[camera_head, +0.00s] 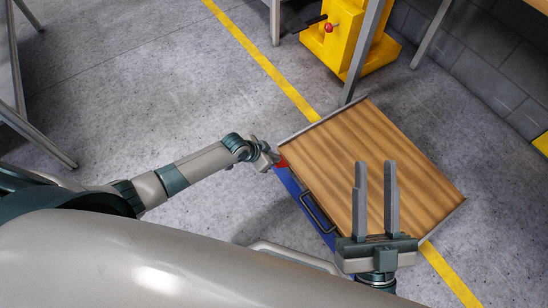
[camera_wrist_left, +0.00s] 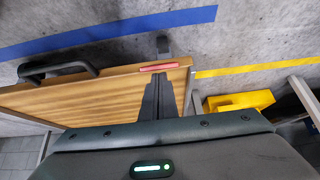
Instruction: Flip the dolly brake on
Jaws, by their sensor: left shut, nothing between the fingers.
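The dolly (camera_head: 350,150) has a striped wooden deck; the deck also shows in the left wrist view (camera_wrist_left: 90,98). A red part (camera_head: 282,162), seemingly the brake, sits at the dolly's left corner. In the left wrist view the red strip (camera_wrist_left: 158,67) lies along the deck edge, just beyond my fingertips. My left gripper (camera_head: 270,160) is shut and empty, right beside the red part; its closed fingers (camera_wrist_left: 158,85) point at it. I cannot tell whether they touch. My right gripper (camera_head: 375,163) is open and empty, appearing in front of the deck.
A black handle (camera_head: 318,212) is on the dolly's near side. A blue floor line (camera_head: 290,187) runs beside it and a yellow line (camera_head: 262,62) passes behind. A yellow machine (camera_head: 345,40) with a red knob stands at the back.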

